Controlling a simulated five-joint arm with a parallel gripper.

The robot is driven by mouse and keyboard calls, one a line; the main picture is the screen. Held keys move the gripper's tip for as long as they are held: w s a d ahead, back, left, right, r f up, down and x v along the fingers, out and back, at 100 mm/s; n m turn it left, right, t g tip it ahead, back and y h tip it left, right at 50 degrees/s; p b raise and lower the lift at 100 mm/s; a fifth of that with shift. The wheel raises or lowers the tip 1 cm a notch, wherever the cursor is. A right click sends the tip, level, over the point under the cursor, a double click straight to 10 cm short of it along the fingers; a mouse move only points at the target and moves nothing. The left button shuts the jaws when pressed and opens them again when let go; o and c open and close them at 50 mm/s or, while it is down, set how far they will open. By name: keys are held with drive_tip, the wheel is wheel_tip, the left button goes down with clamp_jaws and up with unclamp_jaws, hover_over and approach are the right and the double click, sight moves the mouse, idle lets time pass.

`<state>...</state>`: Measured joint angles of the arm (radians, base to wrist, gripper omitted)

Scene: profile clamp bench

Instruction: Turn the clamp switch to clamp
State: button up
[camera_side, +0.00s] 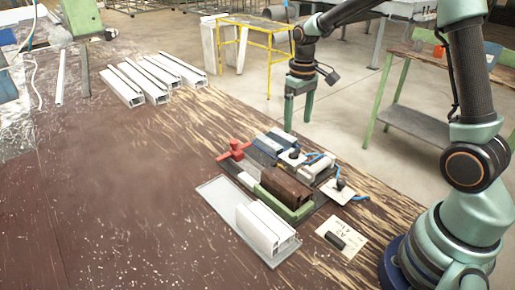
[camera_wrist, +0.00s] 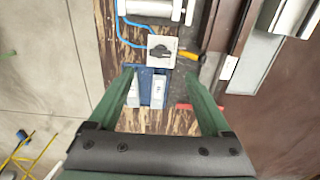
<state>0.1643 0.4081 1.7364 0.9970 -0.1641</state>
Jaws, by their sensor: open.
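A rotary switch with a black knob on a pale plate (camera_wrist: 162,50) lies just ahead of my fingertips in the wrist view. It seems to be the knob beside the blue blocks in the side view (camera_side: 293,154). A second black knob on a white plate (camera_side: 339,189) sits further right, with a blue cable. I cannot tell from labels which one is the clamp switch, nor read its setting. My gripper (camera_side: 298,121) is open and empty, pointing down above the far side of the clamp fixture; its fingers (camera_wrist: 160,75) are spread apart.
The clamp fixture holds a brown profile (camera_side: 285,188) and red parts (camera_side: 233,152). A white profile (camera_side: 266,229) lies on a grey tray (camera_side: 217,203) in front. A card with a black object (camera_side: 342,238) lies right.

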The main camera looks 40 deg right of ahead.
sight(295, 151)
wheel_tip(295, 151, down, 10)
drive_tip(key=shift+r, duration=0.25)
clamp_jaws()
